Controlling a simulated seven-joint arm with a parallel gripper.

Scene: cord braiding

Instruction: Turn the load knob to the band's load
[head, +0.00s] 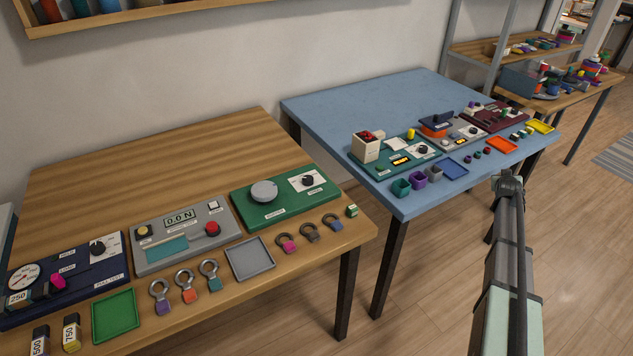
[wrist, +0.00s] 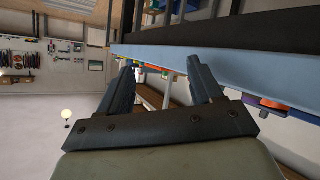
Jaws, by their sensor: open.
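The navy panel (head: 110,285) at the far left bears a round white gauge (head: 24,275), a black knob (head: 97,247) on a white plate and a magenta piece (head: 55,282). A label on it seems to read LOAD. A block marked 250 (head: 18,299) sits at its left end. Blocks marked 500 (head: 40,340) and 750 (head: 71,333) lie in front. I cannot tell the band or the knob's setting. My gripper (wrist: 161,63) is open and empty in the wrist view. In the head view my arm's end is beside the blue table, far right of the panel.
A grey panel (head: 160,262) with a 0.0 N display and a green panel (head: 240,214) stand on the wooden table (head: 120,172). Several rings, a green tray (head: 115,315) and a grey tray (head: 249,258) lie in front. The blue table (head: 345,103) holds more panels and cups.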

